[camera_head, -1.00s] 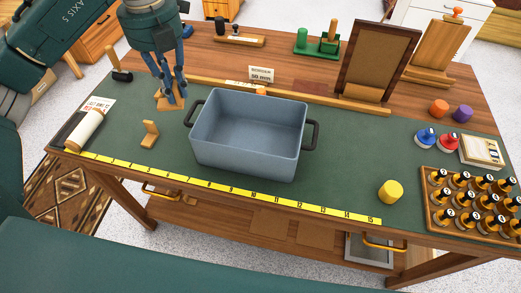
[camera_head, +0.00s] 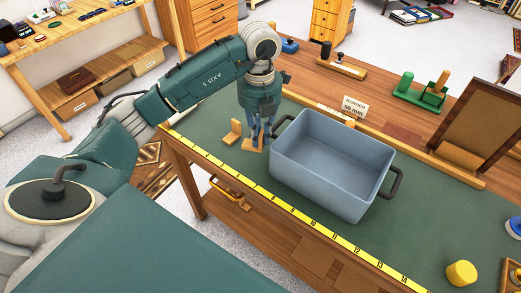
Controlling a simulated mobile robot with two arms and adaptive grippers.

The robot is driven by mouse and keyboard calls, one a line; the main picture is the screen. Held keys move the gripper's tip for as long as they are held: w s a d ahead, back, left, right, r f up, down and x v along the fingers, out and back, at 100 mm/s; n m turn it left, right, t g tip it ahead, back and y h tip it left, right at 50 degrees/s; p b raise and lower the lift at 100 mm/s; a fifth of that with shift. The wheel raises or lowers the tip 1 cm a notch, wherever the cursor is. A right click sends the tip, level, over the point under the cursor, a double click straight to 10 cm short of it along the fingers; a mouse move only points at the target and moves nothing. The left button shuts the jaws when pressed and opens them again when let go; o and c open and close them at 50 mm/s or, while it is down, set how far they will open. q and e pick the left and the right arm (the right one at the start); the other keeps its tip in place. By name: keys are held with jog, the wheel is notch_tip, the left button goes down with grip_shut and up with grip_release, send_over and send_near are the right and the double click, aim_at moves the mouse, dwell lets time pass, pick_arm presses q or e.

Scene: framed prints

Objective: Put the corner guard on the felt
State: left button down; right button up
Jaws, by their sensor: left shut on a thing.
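The green felt (camera_head: 415,222) covers the front part of the wooden bench top. My left gripper (camera_head: 258,136) points straight down just left of the blue-grey bin. It is shut on a small wooden corner guard (camera_head: 252,146), which shows under the fingertips low over the felt; I cannot tell whether it touches the felt. The fingers hide part of it. A second, L-shaped wooden corner guard (camera_head: 232,132) stands on the felt just left of the gripper, apart from it. My right gripper is not in view.
The blue-grey bin (camera_head: 330,165) with dark handles stands close right of the gripper. A yellow tape (camera_head: 290,212) runs along the front edge. A yellow cylinder (camera_head: 461,273) is at the lower right. A wooden rail and a sign (camera_head: 354,107) lie behind. Felt right of the bin is clear.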

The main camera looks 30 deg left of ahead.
pick_arm(q)
jog(key=shift+f, duration=0.95)
notch_tip(320, 180, down, 4)
jog(key=shift+f+p, duration=0.25)
jog(key=shift+p, duration=0.25)
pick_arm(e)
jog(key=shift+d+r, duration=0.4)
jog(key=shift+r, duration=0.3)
pick_arm(q)
jog(key=shift+f, duration=0.2)
jog(key=c, duration=2)
grip_release()
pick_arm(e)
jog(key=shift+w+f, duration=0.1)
